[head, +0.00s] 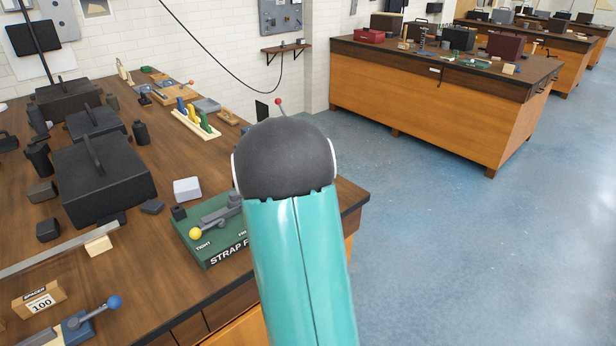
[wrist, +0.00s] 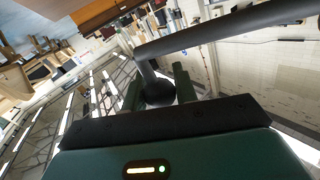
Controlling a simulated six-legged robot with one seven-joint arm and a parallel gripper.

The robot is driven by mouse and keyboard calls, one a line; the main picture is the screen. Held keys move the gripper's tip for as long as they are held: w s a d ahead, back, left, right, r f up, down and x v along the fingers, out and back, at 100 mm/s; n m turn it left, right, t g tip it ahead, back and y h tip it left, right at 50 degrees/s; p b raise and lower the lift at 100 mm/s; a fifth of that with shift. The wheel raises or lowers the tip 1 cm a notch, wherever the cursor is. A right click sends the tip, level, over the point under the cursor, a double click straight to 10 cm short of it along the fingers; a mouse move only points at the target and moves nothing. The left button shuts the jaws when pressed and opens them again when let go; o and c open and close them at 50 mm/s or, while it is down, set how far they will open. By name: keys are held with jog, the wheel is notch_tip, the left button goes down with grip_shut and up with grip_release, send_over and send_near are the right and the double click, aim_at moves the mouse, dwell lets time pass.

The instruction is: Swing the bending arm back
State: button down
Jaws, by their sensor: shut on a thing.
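In the wrist view, a dark grey bar (wrist: 230,30), which looks like the bending arm, runs from the middle to the upper right. A short post joins its left end and goes down to a round dark part between my fingers. My gripper (wrist: 158,90) has green fingers on both sides of that part and is shut on it. In the head view my teal arm and its black dome hide my gripper and what it holds. A red ball on a thin stem (head: 279,102) shows just above the dome; I cannot tell what it belongs to.
A green strap fixture (head: 207,259) with a yellow-knobbed lever sits at the bench's right edge. Black boxes (head: 105,183), a blue-knobbed lever (head: 114,303) and a spacer block (head: 40,300) crowd the wooden bench. Blue floor (head: 450,250) is clear to the right.

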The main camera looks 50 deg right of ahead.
jog(key=shift+s+f, duration=0.1)
jog(key=c, duration=1.5)
grip_release()
jog(key=shift+a, duration=0.1)
jog(key=o, duration=0.4)
jog(key=shift+s+a, duration=0.1)
jog(key=shift+s, duration=0.05)
jog(key=shift+w, duration=0.2)
jog(key=v, duration=1.3)
jog(key=shift+s+a, duration=0.2)
jog(key=shift+a, duration=0.1)
